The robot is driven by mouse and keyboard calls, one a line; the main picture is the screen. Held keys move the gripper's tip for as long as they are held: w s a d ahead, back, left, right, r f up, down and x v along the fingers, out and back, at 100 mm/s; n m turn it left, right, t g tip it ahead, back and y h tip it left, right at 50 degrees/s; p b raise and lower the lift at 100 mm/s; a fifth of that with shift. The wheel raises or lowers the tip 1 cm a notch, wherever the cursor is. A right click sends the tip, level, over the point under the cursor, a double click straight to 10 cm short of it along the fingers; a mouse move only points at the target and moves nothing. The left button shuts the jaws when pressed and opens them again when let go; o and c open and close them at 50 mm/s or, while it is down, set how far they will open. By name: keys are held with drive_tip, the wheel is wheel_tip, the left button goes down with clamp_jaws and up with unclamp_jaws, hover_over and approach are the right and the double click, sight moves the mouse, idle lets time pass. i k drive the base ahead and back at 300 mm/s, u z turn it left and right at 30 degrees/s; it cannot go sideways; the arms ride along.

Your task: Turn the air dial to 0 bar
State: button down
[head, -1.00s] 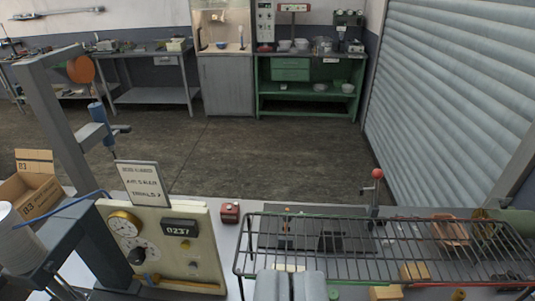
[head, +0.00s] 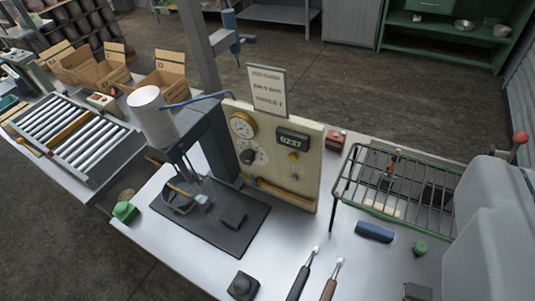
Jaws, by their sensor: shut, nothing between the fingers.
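The cream control panel (head: 309,178) stands upright on the bench near the middle of the head view. A round gauge (head: 242,125) with a yellow rim sits at its upper left. Below it is a black knob (head: 247,157) on a pale round scale, likely the air dial; its setting is too small to read. My gripper (head: 497,215) shows as large grey fingers at the right edge, shut and empty. It is well to the right of the panel in the picture and apart from the knob.
A dark display (head: 292,139) reads 0237. A sign (head: 267,90) rises behind the panel. A wire rack (head: 405,178) stands between panel and gripper. A dark press frame (head: 207,130) with a white cylinder (head: 152,114) is left of the panel. Tools (head: 302,275) lie in front.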

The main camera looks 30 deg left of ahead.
sight(247, 158)
drive_tip(key=k, duration=1.2)
drive_tip(key=u, duration=0.6)
drive_tip(key=i, duration=0.95)
drive_tip(key=z, duration=0.05)
